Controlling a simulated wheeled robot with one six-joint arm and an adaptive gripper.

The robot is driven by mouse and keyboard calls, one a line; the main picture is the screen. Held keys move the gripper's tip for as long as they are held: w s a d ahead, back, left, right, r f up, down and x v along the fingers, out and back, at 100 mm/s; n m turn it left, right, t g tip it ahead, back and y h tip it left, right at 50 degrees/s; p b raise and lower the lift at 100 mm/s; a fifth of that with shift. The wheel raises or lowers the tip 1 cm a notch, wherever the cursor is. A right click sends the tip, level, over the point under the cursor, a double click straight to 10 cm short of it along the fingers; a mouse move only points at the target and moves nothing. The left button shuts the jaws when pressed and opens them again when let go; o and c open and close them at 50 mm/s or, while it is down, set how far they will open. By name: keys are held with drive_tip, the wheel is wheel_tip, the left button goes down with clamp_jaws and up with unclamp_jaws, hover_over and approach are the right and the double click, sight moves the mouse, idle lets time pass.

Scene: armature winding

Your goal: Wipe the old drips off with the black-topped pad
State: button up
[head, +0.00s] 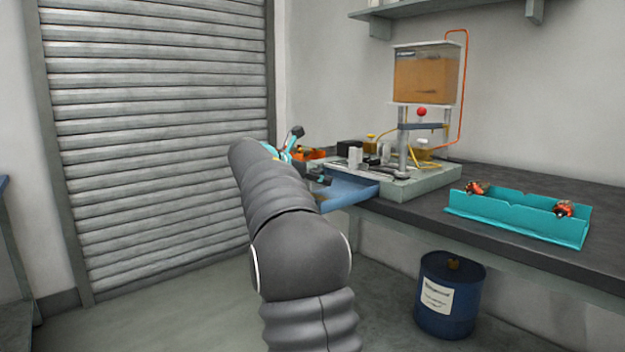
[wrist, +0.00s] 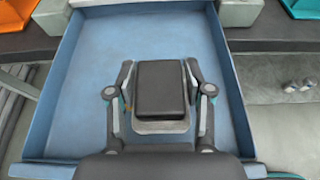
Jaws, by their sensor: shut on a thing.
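The black-topped pad (wrist: 160,90) is between the fingers of my gripper (wrist: 160,105) in the wrist view, with a pale lower edge showing at its near side. My gripper is shut on it. The pad is over the blue tray (wrist: 85,85); I cannot tell whether it touches the tray floor. In the head view the blue tray (head: 350,189) juts from the bench front, and my arm hides most of my gripper and the pad. I can make out no clear drips on the visible tray floor; the part under the pad and gripper is hidden.
A winding stand with an amber tank (head: 426,78) stands behind the tray. A teal rack (head: 515,222) with two armatures lies on the bench at right. A blue drum (head: 447,300) stands on the floor below.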

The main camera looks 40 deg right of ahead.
drive_tip(key=shift+s+d+r+b, duration=0.15)
drive_tip(key=shift+s+b, duration=0.15)
drive_tip(key=shift+s, duration=1.65)
wheel_tip(320, 180, up, 4)
drive_tip(key=p, duration=0.3)
drive_tip(key=shift+f, duration=0.25)
drive_tip(key=shift+r, duration=1.25)
drive_tip(key=shift+r, duration=1.5)
